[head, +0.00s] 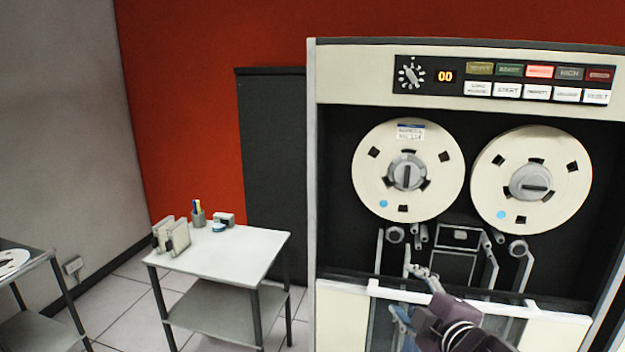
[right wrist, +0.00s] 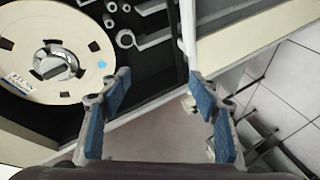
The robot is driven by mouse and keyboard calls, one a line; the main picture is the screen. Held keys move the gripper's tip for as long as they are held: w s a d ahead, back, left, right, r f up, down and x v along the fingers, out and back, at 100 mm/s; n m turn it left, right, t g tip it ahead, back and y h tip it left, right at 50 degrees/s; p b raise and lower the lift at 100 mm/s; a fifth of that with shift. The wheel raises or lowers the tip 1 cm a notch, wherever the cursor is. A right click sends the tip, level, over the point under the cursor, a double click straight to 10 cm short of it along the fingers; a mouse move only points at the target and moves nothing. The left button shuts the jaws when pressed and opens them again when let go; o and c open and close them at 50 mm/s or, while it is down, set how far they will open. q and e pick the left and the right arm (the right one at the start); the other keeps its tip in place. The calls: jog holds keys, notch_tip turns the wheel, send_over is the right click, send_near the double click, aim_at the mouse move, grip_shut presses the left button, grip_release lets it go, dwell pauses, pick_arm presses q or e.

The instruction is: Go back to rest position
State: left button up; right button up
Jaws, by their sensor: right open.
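My right gripper (head: 411,297) is in front of the lower front of a tape drive cabinet (head: 312,190) in the head view. In the right wrist view the right gripper (right wrist: 160,92) has its two blue-padded fingers spread wide, with nothing between them. The cabinet carries a left tape reel (head: 440,150) with a label and a right tape reel (head: 560,160), both mounted on their hubs. One cream reel (right wrist: 45,40) shows at the upper left in the right wrist view. My left gripper is not in view.
A white handle bar (head: 545,312) crosses the cabinet's front near my right gripper. A small table (head: 245,248) with a pen cup (head: 198,218) and upright pale items (head: 178,238) stands left of it. A dark cabinet (head: 272,150) stands behind. Tiled floor shows between tables.

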jog(key=s+a+f+m+g, duration=0.1)
jog(key=s+f+m+g, duration=0.5)
jog(key=s+f, duration=1.05)
jog(key=s+d+f+m+g+h, duration=0.1)
jog(key=s+f+m+g, duration=0.15)
jog(key=s+f, duration=0.5)
jog(key=s+d+f+m+g+h, duration=0.15)
jog(key=s+f+m, duration=0.25)
jog(key=s, duration=0.6)
notch_tip(320, 180, down, 32)
jog(key=a+g+b, duration=0.1)
jog(key=g+b, duration=0.1)
jog(key=b, duration=0.5)
pick_arm(q)
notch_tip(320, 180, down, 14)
jog(key=b, duration=0.7)
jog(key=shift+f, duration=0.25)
pick_arm(e)
jog(key=s+d+f, duration=0.1)
jog(key=s+f, duration=0.8)
jog(key=f, duration=0.3)
jog(key=s+d+f+g, duration=0.1)
jog(key=s+d+f, duration=0.1)
jog(key=s+f, duration=0.7)
notch_tip(320, 180, down, 4)
jog(key=shift+s+f+y, duration=0.2)
jog(key=shift+s+y, duration=0.15)
